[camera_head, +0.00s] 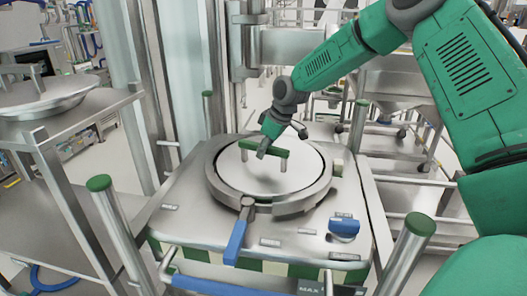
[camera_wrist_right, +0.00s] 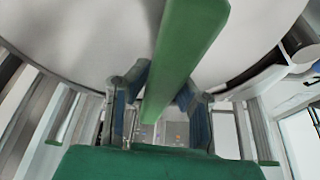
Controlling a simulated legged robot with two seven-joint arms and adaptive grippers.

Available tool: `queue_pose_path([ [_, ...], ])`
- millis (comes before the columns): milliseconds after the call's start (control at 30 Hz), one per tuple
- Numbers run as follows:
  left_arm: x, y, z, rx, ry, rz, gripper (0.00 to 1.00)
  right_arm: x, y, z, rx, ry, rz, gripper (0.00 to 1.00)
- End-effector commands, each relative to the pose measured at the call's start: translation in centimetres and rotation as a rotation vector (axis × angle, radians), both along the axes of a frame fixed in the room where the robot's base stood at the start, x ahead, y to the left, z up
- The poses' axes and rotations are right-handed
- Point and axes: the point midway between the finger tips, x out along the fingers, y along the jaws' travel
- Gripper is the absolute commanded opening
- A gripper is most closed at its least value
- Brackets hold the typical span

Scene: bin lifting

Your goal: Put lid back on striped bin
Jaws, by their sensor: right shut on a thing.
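The striped bin (camera_head: 275,267) stands in the middle of the head view, with green and pale stripes on its front below a steel top. The round steel lid (camera_head: 275,183) lies level inside the clamp ring (camera_head: 222,191) at the bin's opening; I cannot tell whether it is fully seated. My right gripper (camera_head: 264,147) comes down from above and is shut on the lid's green handle (camera_head: 280,152). In the right wrist view, the handle (camera_wrist_right: 185,55) runs between the two fingers (camera_wrist_right: 160,88), with the lid's grey face (camera_wrist_right: 90,35) behind it. My left gripper is out of view.
A blue lever (camera_head: 235,243) sticks out at the front of the ring. Green-capped posts (camera_head: 420,224) rise around the bin. A steel table (camera_head: 90,110) at left carries a round steel piece (camera_head: 45,97) with a handle. Steel shelving (camera_head: 400,150) stands behind at right.

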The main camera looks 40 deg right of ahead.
Motion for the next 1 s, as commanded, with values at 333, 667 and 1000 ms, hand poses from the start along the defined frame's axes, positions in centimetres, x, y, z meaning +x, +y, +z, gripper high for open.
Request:
queue_pose_path([
  [333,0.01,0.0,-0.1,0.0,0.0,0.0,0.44,-0.17,-0.09,-0.81,-0.002,0.007,-0.001,0.0],
  [667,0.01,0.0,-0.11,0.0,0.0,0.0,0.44,-0.26,-0.09,-0.92,-0.001,0.01,0.0,0.0],
  [1000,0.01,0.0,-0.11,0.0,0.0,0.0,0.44,-0.34,-0.08,-0.94,-0.001,0.012,0.0,0.21],
])
